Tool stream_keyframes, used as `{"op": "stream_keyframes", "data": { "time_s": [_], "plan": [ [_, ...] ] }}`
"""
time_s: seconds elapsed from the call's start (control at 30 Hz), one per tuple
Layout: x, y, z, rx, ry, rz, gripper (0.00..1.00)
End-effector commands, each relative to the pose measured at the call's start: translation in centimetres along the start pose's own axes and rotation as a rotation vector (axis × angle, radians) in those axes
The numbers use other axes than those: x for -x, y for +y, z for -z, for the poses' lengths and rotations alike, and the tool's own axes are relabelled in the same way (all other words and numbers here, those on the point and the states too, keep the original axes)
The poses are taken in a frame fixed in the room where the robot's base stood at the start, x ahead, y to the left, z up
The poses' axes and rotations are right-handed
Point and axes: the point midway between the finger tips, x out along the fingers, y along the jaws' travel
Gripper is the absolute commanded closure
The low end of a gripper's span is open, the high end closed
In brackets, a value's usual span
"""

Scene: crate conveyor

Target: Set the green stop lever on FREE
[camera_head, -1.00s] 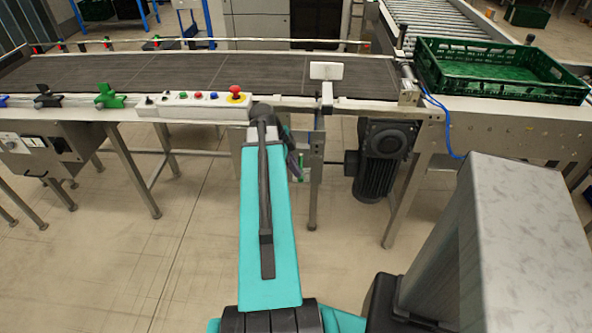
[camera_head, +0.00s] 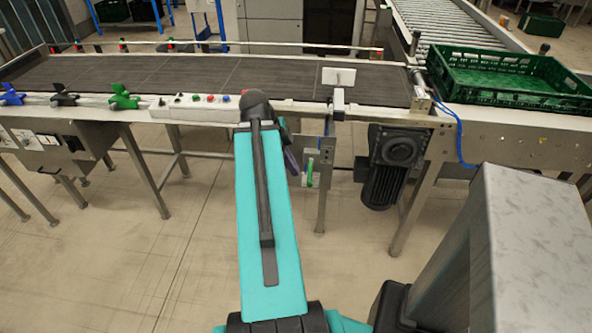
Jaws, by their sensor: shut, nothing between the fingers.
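A small green lever (camera_head: 310,173) is on a pale plate under the conveyor's front edge, just right of my arm. It looks roughly upright; the plate's markings are too small to read. My gripper (camera_head: 292,163) shows only as a dark end piece behind my turquoise arm, a little left of the lever and apart from it in the picture. It looks shut and empty; most of it is hidden by the arm. A white stop plate (camera_head: 338,77) stands above the belt over the lever.
Blue (camera_head: 12,95), black (camera_head: 65,95) and green (camera_head: 124,97) knobs line the conveyor's front rail at left. A button box (camera_head: 190,108) is partly hidden by my arm. A dark motor (camera_head: 388,165) hangs right of the lever. A green crate (camera_head: 500,97) stands at right.

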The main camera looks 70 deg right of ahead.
Motion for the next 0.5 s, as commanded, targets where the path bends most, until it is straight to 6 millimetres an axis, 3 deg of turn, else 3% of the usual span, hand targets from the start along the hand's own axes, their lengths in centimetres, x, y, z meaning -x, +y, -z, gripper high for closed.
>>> {"op": "stream_keyframes", "data": {
  "time_s": [0.5],
  "plan": [
    [1.4, 1.0, -0.3, 0.000, 0.000, 0.001, 1.00]
  ]
}}
